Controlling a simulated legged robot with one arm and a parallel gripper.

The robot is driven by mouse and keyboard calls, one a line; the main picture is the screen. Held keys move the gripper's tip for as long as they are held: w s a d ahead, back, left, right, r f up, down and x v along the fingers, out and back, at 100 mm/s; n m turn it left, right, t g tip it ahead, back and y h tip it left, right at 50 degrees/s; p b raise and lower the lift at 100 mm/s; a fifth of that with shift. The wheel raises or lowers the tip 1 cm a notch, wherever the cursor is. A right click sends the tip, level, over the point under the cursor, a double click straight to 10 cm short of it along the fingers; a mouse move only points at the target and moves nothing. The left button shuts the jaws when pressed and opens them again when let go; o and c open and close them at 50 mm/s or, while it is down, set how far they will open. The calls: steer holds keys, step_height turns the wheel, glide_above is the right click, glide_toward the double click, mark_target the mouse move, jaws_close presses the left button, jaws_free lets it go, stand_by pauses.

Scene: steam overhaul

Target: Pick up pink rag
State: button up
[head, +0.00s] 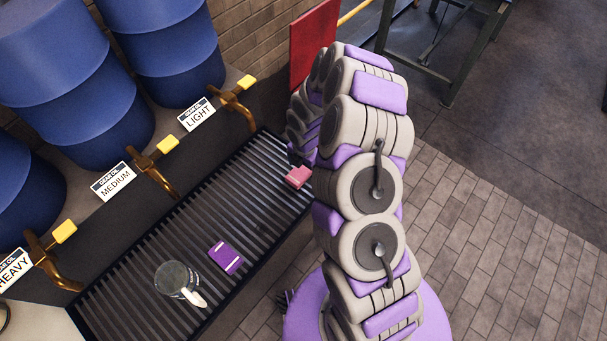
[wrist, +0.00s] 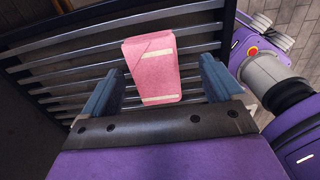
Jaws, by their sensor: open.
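The pink rag (head: 298,176) is a small folded pad lying on the slatted grate, near its far right end in the head view. In the wrist view the rag (wrist: 151,68) shows pink with pale stripes, between and just beyond the fingertips. My gripper (wrist: 158,82) is open, with one blue finger on each side of the rag in the picture. I cannot tell how much height separates the fingers from the rag. In the head view my arm hides the gripper.
A purple rag (head: 226,257) and a glass jug (head: 178,281) stand on the slatted grate (head: 215,200). Blue barrels (head: 75,85) with brass taps (head: 152,172) and labels line the left side. A red panel (head: 314,44) stands behind my arm. The brick floor at right is clear.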

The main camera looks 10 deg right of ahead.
mark_target(298, 173)
steer(key=shift+a+f, duration=0.45)
steer(key=shift+f, duration=0.2)
steer(key=shift+a+f, duration=0.45)
steer(key=shift+f, duration=0.15)
steer(key=shift+a, duration=0.4)
steer(key=shift+c, duration=0.2)
steer(key=shift+d, duration=0.85)
steer(key=c, duration=0.5)
steer(key=shift+d, duration=0.25)
steer(key=shift+c, duration=1.3)
steer(key=shift+a, duration=0.5)
steer(key=c, duration=0.3)
steer(key=shift+a+r, duration=0.1)
steer(key=shift+a, duration=0.3)
steer(key=shift+c, duration=0.3)
steer(key=shift+d+r, duration=0.45)
steer(key=shift+r, duration=0.05)
steer(key=r, duration=0.2)
steer(key=p, duration=0.1)
steer(key=shift+s+d+r, duration=0.3)
steer(key=shift+r, duration=0.1)
steer(key=s+d+p, duration=0.1)
steer(key=s+d, duration=0.1)
steer(key=s, duration=0.5)
steer(key=s+d+r, duration=0.1)
steer(key=s+d, duration=0.1)
steer(key=s, duration=0.5)
steer(key=shift+s+p, duration=0.35)
steer(key=shift+p, duration=0.05)
steer(key=shift+d+r, duration=0.1)
